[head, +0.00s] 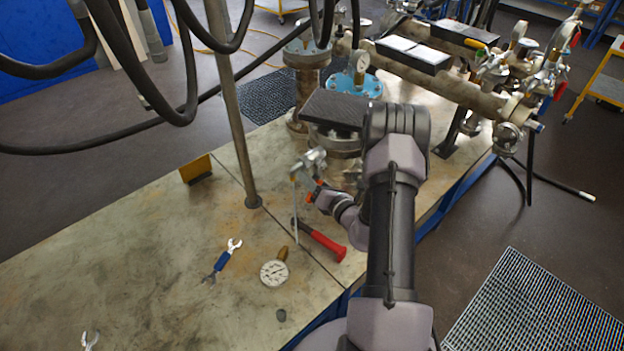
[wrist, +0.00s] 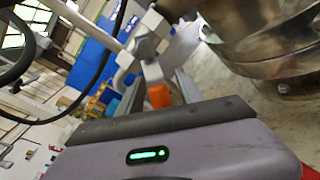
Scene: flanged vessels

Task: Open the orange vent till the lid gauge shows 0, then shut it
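The orange vent (wrist: 158,95) shows in the wrist view as a short orange end below a metal valve fitting (wrist: 148,48). In the head view the fitting (head: 312,160) sticks out from the side of a flanged vessel (head: 335,140). My gripper (wrist: 157,90) is at the vent, its two grey fingers on either side of the orange end with a gap showing. In the head view my gripper (head: 312,190) is small beside the fitting and partly hidden by my wrist. A round gauge (head: 362,62) stands on a blue lid (head: 352,83); its reading is too small to tell.
A dark slab (head: 335,108) lies on top of the near vessel. A red-handled tool (head: 324,241), a loose gauge (head: 274,272) and a blue-handled wrench (head: 223,260) lie on the bench (head: 130,265). A post (head: 235,110) rises left of the vessel. Black hoses (head: 180,90) hang at upper left.

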